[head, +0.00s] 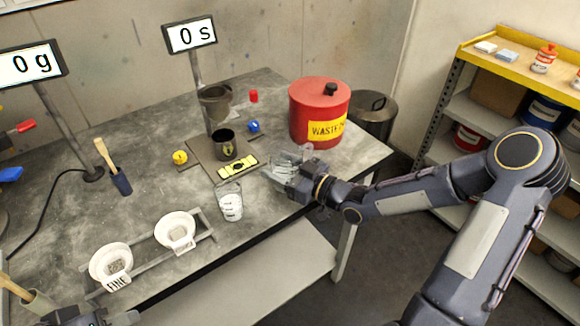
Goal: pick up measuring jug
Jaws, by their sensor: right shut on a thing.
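My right gripper (283,174) is at the right front part of the bench, its arm reaching in from the right. It is shut on a clear, see-through vessel (291,157), which I take as the measuring jug; the fingers and wrist hide part of it. I cannot tell whether it touches the bench. A second clear vessel with white markings (230,203) stands upright on the bench to the left of my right gripper, apart from it. My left gripper (88,318) shows only partly at the bottom left edge, and its fingers are not clear.
A red waste can (319,108) stands just behind my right gripper. A stand with a dark cup (224,145) and a yellow level (238,166) lie left of it. Bare bench (155,180) shows at centre left.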

